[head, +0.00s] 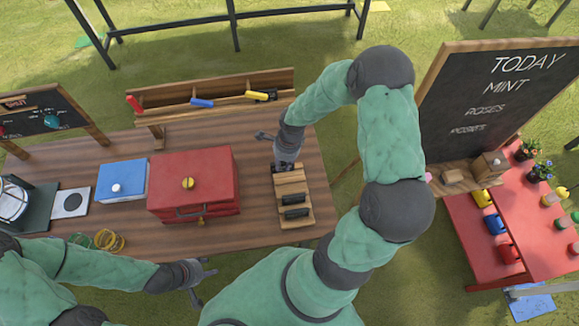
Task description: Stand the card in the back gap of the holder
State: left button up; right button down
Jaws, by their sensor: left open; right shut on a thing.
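The wooden holder (291,184) stands near the right end of the table, with dark gaps running across it from back to front. My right gripper (284,168) is over the back end of the holder, pointing down, and is shut on the card. The card itself is hidden by the gripper and is too small to make out, so I cannot tell whether it is inside the back gap or above it. My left gripper (205,283) is open and empty, off the table's front edge, to the left of and in front of the holder.
A red box (193,178) with a yellow knob and a blue box (122,181) stand left of the holder. A wooden rack (215,92) runs along the table's back. Yellow and green rings (109,240) lie at the front left. Bare tabletop (258,185) lies between the red box and holder.

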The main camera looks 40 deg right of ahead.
jog(key=d+f, duration=0.2)
jog(key=shift+d+f, duration=0.2)
jog(key=shift+f, duration=0.2)
jog(key=shift+d+f, duration=0.15)
jog(key=shift+f, duration=0.75)
jog(key=shift+d+f, duration=0.1)
jog(key=shift+f, duration=0.8)
jog(key=shift+f, duration=0.1)
jog(key=shift+f+b, duration=0.1)
jog(key=shift+b, duration=0.25)
jog(key=c, duration=1.1)
grip_release()
jog(key=shift+r, duration=0.2)
